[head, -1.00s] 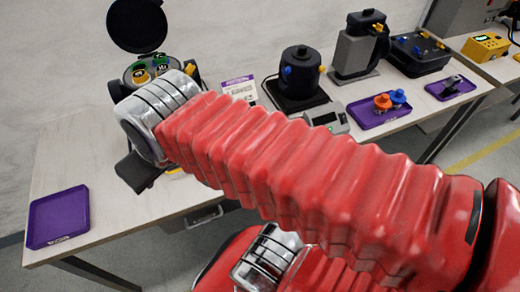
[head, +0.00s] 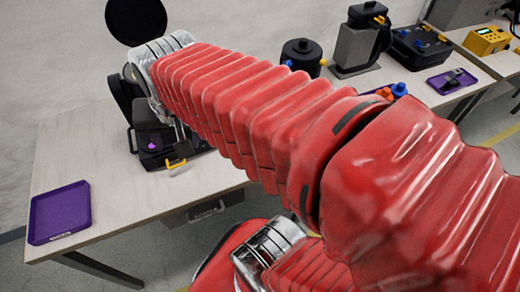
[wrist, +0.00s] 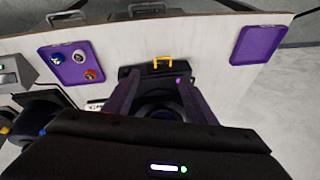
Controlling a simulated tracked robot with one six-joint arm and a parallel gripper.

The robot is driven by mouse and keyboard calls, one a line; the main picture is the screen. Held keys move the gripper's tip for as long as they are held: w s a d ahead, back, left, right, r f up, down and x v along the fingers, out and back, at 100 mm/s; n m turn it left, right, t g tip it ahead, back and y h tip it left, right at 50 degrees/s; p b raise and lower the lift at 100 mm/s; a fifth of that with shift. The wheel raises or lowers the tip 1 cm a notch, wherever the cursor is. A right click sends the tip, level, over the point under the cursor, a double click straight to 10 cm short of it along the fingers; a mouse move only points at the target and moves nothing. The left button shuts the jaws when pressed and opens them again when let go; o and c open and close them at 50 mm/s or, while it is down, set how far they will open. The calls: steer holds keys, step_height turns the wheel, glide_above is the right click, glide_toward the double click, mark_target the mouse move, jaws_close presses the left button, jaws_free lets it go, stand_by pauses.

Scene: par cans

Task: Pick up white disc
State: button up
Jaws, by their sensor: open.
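I cannot make out a white disc in either current view. My gripper (wrist: 161,82) shows in the wrist view with its two dark fingers apart and nothing visible between the tips. It points down at a black container (wrist: 128,74) with a yellow handle (wrist: 163,60) and a purple knob. A dark round part of it shows between the fingers, and I cannot see what is inside. In the head view the container (head: 150,160) stands below my wrist, with a raised round black lid (head: 136,20) behind.
An empty purple tray (head: 60,212) lies at the table's left end; it also shows in the wrist view (wrist: 258,45). Another purple tray (wrist: 60,68) holds blue and red-orange items. Black devices, including a round one (head: 301,55), stand toward the back right. Bare table lies around the empty tray.

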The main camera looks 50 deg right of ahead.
steer(key=s+d+f+m+g, duration=0.2)
steer(key=d+f+m, duration=0.3)
steer(key=d+m, duration=0.7)
steer(key=s+d+f+m+g, duration=0.2)
steer(key=d+f+m, duration=0.3)
steer(key=d+m, duration=0.7)
steer(key=s+m, duration=0.1)
steer(key=m, duration=0.1)
steer(key=shift+m+y, duration=0.4)
steer(key=shift+d, duration=0.1)
steer(key=shift+f, duration=4.3)
steer(key=shift+f, duration=0.15)
steer(key=shift+w+f, duration=0.1)
steer(key=shift+f, duration=2.4)
steer(key=shift+c, duration=0.2)
